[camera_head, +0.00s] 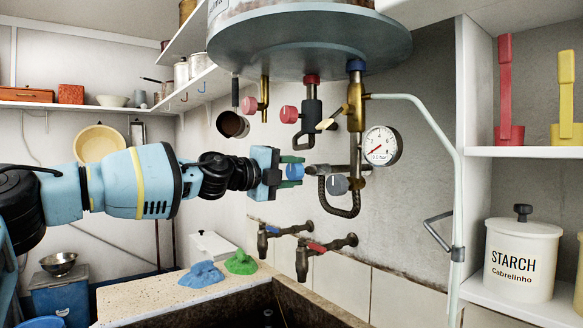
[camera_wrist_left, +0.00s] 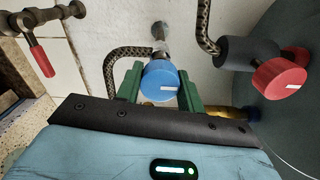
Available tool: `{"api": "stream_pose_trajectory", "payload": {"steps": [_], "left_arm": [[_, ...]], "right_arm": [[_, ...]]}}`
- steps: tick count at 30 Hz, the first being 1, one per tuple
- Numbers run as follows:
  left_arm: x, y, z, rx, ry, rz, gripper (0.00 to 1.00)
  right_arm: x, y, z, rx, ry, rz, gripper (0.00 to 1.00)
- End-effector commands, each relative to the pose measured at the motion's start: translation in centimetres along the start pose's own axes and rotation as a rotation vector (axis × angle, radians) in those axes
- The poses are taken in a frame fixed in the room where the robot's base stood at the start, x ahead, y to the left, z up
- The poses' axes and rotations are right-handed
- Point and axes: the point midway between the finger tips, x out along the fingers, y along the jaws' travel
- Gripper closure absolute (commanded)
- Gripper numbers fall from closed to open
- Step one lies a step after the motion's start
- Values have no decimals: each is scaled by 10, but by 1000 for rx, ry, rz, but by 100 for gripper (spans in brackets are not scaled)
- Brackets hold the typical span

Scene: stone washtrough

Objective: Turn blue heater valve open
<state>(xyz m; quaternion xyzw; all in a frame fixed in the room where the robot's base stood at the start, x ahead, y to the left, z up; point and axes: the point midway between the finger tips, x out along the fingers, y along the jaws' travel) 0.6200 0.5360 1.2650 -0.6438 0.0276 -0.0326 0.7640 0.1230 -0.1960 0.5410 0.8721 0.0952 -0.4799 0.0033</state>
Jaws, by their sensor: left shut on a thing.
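The blue heater valve knob (camera_head: 294,172) sits under the heater on its pipework. In the left wrist view the round blue knob (camera_wrist_left: 160,78) has a short white mark on its face, lying roughly level in that picture. My left gripper (camera_head: 291,171) reaches in from the left, with one green finger on each side of the knob. It is shut on the knob, and its fingers also show in the left wrist view (camera_wrist_left: 160,88). The finger contacts are partly hidden behind the knob and palm. My right gripper is not in view.
Red knobs (camera_head: 289,114) hang above, under the heater tank (camera_head: 310,40). Wall taps (camera_head: 320,246) and the stone trough (camera_head: 215,308) lie below.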

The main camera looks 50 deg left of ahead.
Motion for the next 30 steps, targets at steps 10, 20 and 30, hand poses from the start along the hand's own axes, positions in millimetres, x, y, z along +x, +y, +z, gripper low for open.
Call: {"api": "stream_pose_trajectory", "payload": {"steps": [10, 20, 30], "left_arm": [[0, 0, 0, -32, 0, 0, 85], [0, 0, 0, -31, 0, 0, 49], [0, 0, 0, -29, 0, 0, 41]], "right_arm": [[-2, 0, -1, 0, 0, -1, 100], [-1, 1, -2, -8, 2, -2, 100], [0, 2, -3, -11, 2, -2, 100]]}}
